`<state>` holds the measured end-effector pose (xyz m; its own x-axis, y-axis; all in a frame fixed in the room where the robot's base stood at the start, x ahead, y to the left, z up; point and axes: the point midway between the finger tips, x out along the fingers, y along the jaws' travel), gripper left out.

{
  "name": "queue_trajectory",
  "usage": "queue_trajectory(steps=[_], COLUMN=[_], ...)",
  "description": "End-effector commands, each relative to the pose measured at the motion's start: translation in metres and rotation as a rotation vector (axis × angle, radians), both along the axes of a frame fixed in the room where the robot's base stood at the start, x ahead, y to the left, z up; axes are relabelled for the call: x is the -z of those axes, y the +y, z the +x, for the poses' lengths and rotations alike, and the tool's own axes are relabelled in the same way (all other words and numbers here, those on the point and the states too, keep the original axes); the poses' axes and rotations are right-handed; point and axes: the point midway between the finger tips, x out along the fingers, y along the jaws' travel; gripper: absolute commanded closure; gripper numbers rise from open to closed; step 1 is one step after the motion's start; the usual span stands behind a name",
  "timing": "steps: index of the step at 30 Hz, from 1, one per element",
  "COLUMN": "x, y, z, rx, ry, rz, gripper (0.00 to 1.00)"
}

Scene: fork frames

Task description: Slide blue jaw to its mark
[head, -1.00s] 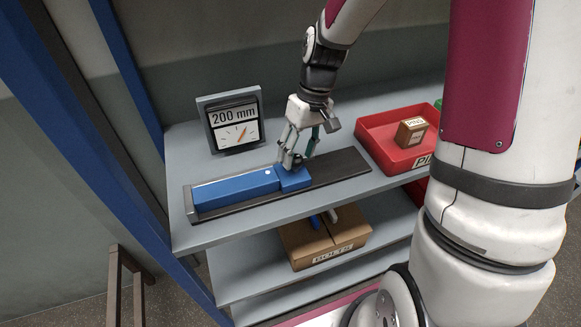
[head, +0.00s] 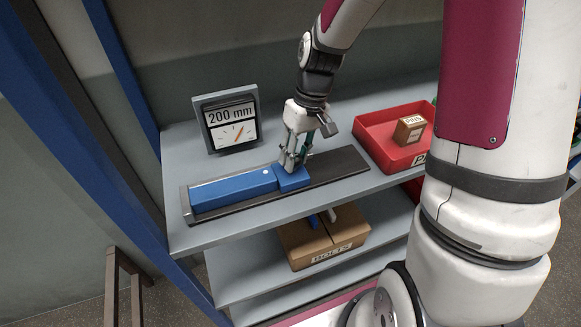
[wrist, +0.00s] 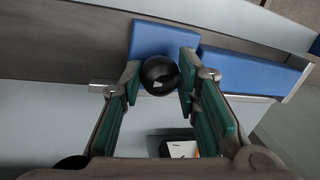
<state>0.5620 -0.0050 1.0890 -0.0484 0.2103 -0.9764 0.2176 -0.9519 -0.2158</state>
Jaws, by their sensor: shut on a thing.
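The blue jaw (head: 293,180) is a short blue block on a dark rail (head: 340,166). It sits at the right end of a long blue bar (head: 233,190), touching or nearly touching it. A round black knob (wrist: 159,76) stands at the blue jaw, which also shows in the wrist view (wrist: 163,38). My gripper (head: 291,160) is above the jaw, its green-padded fingers shut on the knob. A dial panel (head: 230,119) behind the rail reads 200 mm, with an orange needle. I cannot make out a separate mark on the rail.
A red tray (head: 373,142) holding a small brown box (head: 409,130) stands right of the rail. A brown bolts bin (head: 318,252) is on the shelf below. The rail is bare right of the jaw. A blue upright (head: 130,90) stands at the left.

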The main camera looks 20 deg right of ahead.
Motion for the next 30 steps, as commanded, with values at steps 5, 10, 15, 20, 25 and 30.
queue_trajectory(steps=[5, 10, 15, 20, 25, 30], x=[0.000, 0.000, 0.000, 0.000, 0.000, 0.000], y=[-0.008, -0.014, -0.020, -0.026, -0.032, -0.038], z=[0.000, 0.000, 0.000, 0.000, 0.000, 0.000], rx=[0.003, 0.003, 0.003, 0.003, 0.003, 0.003], ry=[-0.001, -0.001, -0.001, -0.001, -0.001, -0.001], rz=[-0.001, -0.001, -0.001, -0.001, -0.001, -0.001], gripper=[0.98, 0.98, 0.98, 0.98, 0.98, 0.98])
